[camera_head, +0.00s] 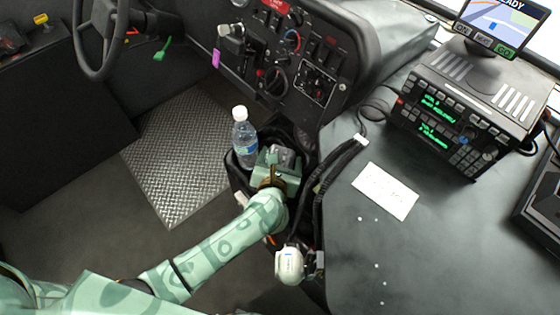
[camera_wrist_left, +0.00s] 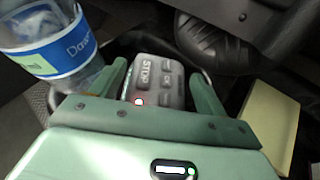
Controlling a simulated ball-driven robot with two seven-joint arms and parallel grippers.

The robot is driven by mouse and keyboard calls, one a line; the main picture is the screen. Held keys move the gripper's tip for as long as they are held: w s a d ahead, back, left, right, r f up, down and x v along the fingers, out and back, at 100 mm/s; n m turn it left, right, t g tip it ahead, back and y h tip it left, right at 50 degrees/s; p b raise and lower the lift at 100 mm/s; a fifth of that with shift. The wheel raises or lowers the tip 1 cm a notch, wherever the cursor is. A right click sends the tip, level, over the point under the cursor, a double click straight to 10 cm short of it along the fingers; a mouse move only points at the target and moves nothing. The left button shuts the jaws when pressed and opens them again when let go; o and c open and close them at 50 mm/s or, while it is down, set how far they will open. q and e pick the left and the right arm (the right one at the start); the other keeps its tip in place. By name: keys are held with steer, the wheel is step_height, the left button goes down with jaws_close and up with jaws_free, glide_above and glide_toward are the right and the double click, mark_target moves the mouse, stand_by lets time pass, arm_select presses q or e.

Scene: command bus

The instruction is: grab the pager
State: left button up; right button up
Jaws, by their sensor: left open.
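The grey pager (camera_wrist_left: 160,82) has STOP and OK buttons and a lit red light. It sits in a dark holder (camera_wrist_left: 124,46) beside a water bottle. My left gripper (camera_wrist_left: 158,76) is open, with one green finger on each side of the pager; I cannot tell whether they touch it. In the head view, my left gripper (camera_head: 277,162) reaches into the holder from the front, and the pager (camera_head: 286,155) shows only partly there. My right gripper is not in view.
The clear water bottle (camera_head: 244,140) with a blue label stands close to the left finger. The dashboard (camera_head: 290,60) rises behind the holder. Black cables (camera_head: 335,168) run down to the right of it. A white card (camera_head: 386,191) lies on the console. A yellowish block (camera_wrist_left: 268,120) is right of the gripper.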

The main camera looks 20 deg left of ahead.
arm_select(q)
steer(key=shift+f+b+x, duration=0.2)
steer(key=shift+b+x, duration=0.15)
steer(key=shift+x, duration=0.85)
steer(key=shift+r, duration=0.15)
steer(key=shift+c, duration=0.2)
